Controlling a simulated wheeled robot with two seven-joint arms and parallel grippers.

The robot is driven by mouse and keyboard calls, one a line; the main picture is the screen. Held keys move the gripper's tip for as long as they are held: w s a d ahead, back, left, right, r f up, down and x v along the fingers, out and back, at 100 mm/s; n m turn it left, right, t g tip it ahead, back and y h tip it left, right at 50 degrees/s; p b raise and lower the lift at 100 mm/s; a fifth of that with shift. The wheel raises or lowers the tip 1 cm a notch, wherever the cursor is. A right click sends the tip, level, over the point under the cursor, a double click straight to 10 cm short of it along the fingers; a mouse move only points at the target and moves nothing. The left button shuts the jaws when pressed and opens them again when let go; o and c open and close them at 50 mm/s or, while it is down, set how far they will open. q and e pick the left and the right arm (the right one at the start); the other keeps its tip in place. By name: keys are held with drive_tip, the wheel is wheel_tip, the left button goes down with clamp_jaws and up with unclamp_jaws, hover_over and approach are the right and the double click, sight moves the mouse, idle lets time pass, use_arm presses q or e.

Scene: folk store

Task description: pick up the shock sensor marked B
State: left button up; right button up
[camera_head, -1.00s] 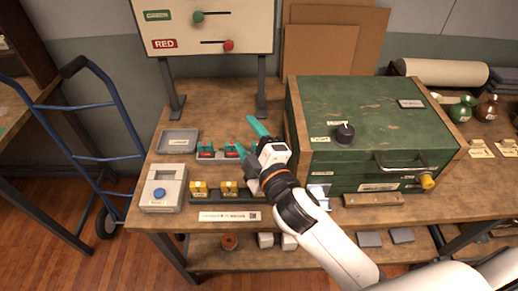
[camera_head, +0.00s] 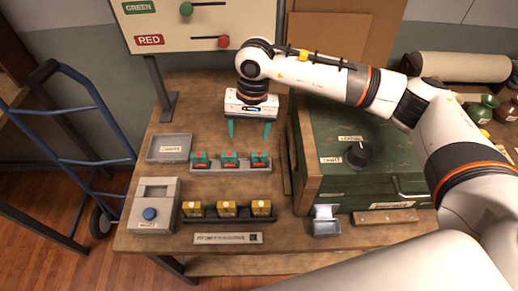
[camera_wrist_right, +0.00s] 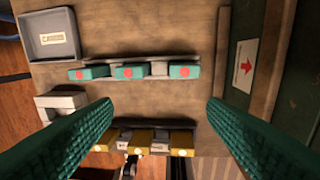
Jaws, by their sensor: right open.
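Three teal blocks with red dots (camera_head: 229,160) stand in a grey rack on the workbench; they also show in the right wrist view (camera_wrist_right: 130,72). Three yellow blocks (camera_head: 228,208) stand in a dark rack nearer the front edge; they show partly between the fingers in the wrist view (camera_wrist_right: 141,138). The letters on the blocks are too small to read, so I cannot tell which is the sensor marked B. My right gripper (camera_head: 249,132) is open and empty, pointing down above and behind the teal row; its teal fingers (camera_wrist_right: 160,106) frame the wrist view. My left gripper is not in view.
A large green chest (camera_head: 340,185) stands close on the right. A grey labelled tray (camera_head: 170,148) and a grey box with a blue button (camera_head: 149,214) are on the left. The GREEN/RED slider board (camera_head: 185,28) rises behind. Bare wood lies between the racks.

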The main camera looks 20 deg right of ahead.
drive_tip(key=w+d+h, duration=0.1)
drive_tip(key=d, duration=0.1)
drive_tip(key=p, duration=0.2)
hover_over(260, 153)
drive_tip(key=f, duration=0.5)
drive_tip(key=shift+s+a+f, duration=0.1)
drive_tip(key=shift+s+a, duration=0.05)
drive_tip(key=shift+a, duration=0.2)
drive_tip(key=shift+f, duration=0.3)
drive_tip(key=shift+d+f+p, duration=0.1)
drive_tip(key=shift+f+p, duration=0.15)
drive_tip(key=shift+p, duration=0.1)
wheel_tip(260, 153, down, 4)
drive_tip(key=shift+d+f+p, duration=0.15)
drive_tip(key=shift+f+p, duration=0.05)
drive_tip(key=shift+p, duration=0.8)
drive_tip(key=shift+f, duration=0.2)
drive_tip(key=c, duration=1.3)
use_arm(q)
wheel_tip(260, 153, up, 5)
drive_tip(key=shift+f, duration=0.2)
use_arm(e)
drive_tip(key=shift+c, duration=0.3)
